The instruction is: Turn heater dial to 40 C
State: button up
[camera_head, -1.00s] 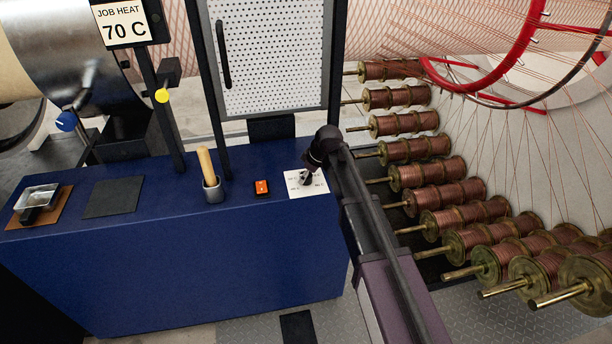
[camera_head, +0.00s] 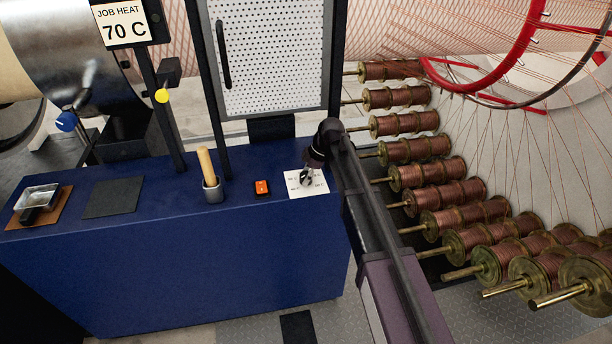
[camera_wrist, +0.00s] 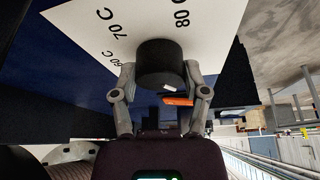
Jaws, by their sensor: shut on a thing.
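The heater dial (camera_wrist: 165,66) is a round black knob on a white plate (camera_wrist: 75,28) with printed marks. In the wrist view I read 60 C, 70 C and 80 on the plate; no 40 C mark is visible there. A small white mark shows on the knob near its lower edge. My gripper (camera_wrist: 160,76) is shut on the dial, one finger on each side of it. In the head view my gripper (camera_head: 307,178) is over the plate (camera_head: 296,190) at the right end of the blue bench; the dial is hard to make out there.
A sign (camera_head: 122,23) reads JOB HEAT 70 C. Several copper spools (camera_head: 427,172) stand close right of my arm.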

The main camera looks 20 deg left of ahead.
jog(key=shift+s, duration=0.2)
jog(key=o, duration=1.1)
jog(key=shift+o, duration=0.2)
jog(key=shift+w, duration=0.1)
jog(key=shift+m, duration=0.5)
